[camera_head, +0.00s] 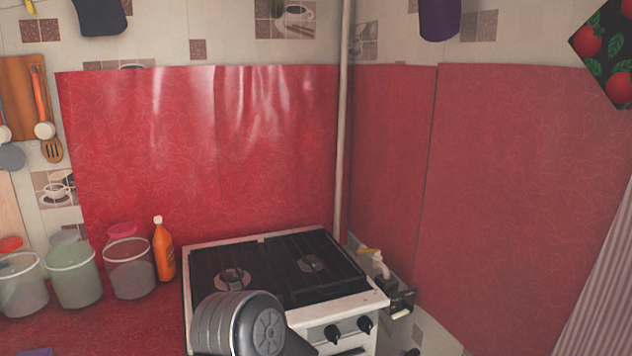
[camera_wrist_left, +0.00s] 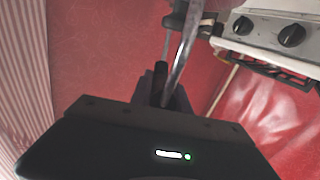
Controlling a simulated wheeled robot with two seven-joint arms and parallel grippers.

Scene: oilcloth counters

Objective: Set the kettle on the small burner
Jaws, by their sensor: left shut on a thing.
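The stove (camera_head: 240,243) has a white frame and black grates. A burner (camera_head: 233,280) shows at its left and a slightly smaller-looking one (camera_head: 312,263) at its right; both look bare. My left gripper (camera_wrist_left: 168,100) is in the left wrist view, shut on a thin, curved metallic strip (camera_wrist_left: 182,68) that looks like the kettle's handle. The kettle's body cannot be made out in either view. A grey ribbed part of my arm covers the stove's front left in the head view. My right gripper is not in view.
Several lidded jars, one with a pink lid (camera_head: 128,265), and an orange bottle (camera_head: 163,252) stand left of the stove. A pipe (camera_head: 342,150) runs up behind it. A valve with a yellow handle (camera_head: 370,252) sits at its right. Red oilcloth (camera_head: 150,150) covers the walls.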

